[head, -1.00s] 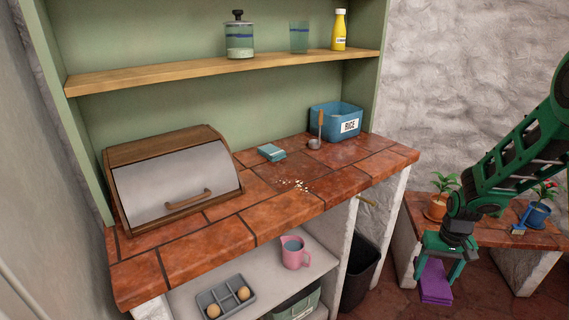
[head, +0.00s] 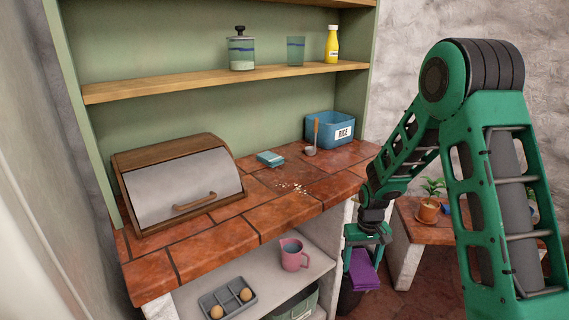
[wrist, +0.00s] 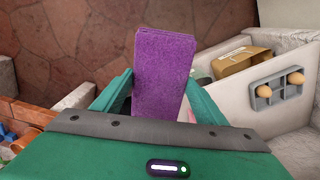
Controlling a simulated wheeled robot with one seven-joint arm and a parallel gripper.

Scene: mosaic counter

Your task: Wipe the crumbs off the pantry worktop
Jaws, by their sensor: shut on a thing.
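The pantry worktop (head: 232,219) is red-brown tile. White crumbs (head: 290,187) lie scattered near its middle, with a darker patch around them. My gripper (head: 363,246) is in front of the worktop's right end, lower than its top. It is shut on a purple cloth (head: 363,270), which hangs down from the fingers. In the wrist view the purple cloth (wrist: 162,72) stands between the two green fingers. The crumbs do not show in the wrist view.
A bread bin (head: 180,180) stands at the worktop's left. A pink jug (head: 292,256) and an egg tray (head: 228,298) sit on the shelf below. A plant (head: 430,200) stands at right.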

